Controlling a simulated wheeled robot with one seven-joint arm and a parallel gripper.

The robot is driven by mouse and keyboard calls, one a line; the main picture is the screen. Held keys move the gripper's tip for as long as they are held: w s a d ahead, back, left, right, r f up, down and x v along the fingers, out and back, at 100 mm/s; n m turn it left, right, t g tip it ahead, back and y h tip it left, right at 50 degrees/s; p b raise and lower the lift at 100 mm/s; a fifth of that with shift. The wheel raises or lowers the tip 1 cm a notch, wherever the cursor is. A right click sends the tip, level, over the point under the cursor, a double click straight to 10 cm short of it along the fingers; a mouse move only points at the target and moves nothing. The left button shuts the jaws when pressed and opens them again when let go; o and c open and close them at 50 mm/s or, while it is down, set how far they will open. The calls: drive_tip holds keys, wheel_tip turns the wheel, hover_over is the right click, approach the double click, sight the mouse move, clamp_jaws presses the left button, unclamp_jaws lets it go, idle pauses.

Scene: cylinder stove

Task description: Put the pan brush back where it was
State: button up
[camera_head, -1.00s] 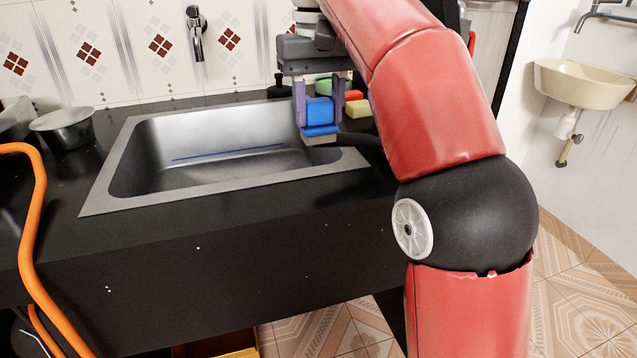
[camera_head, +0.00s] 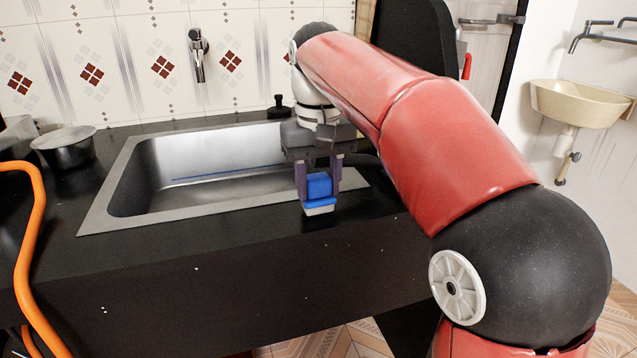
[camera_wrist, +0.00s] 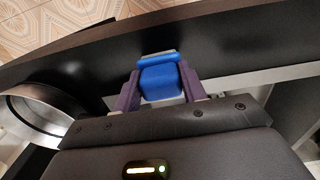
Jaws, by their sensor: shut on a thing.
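The pan brush (camera_head: 319,187) has a blue body and a pale underside. It is held between the two purple fingers of my gripper (camera_head: 319,182), which is shut on it. In the head view the brush is at the front right corner of the sink, close to the counter's front part. I cannot tell whether its underside touches the counter. In the wrist view the brush (camera_wrist: 160,80) sits between the fingertips (camera_wrist: 160,86), with the dark counter beyond it.
The metal sink (camera_head: 120,200) is set in the black counter (camera_head: 260,240). A metal pot (camera_head: 65,150) stands left of it and a tap (camera_head: 198,55) is on the tiled wall. A small black bottle (camera_head: 279,106) stands behind the sink. An orange hose (camera_head: 25,250) is at the left.

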sight(322, 178)
drive_tip(key=shift+f, duration=0.15)
drive_tip(key=shift+f, duration=0.15)
drive_tip(key=o, duration=0.9)
drive_tip(key=shift+o, duration=0.2)
drive_tip(key=shift+f+b, duration=0.1)
drive_tip(key=shift+b, duration=0.4)
drive_tip(key=r, duration=0.5)
drive_tip(key=r+p, duration=0.1)
drive_tip(key=r, duration=0.2)
drive_tip(key=shift+s+d, duration=0.25)
drive_tip(key=s+d+f+m+t, duration=0.1)
drive_tip(key=s+d+f+t, duration=0.1)
drive_tip(key=s+d+f, duration=0.4)
drive_tip(key=s+d+f+m+t, duration=0.2)
drive_tip(key=s+d+f, duration=0.5)
drive_tip(key=s+f, duration=0.6)
drive_tip(key=shift+s+d+f+t, duration=0.15)
drive_tip(key=shift+s+f+t, duration=0.25)
drive_tip(key=shift+f+t, duration=0.45)
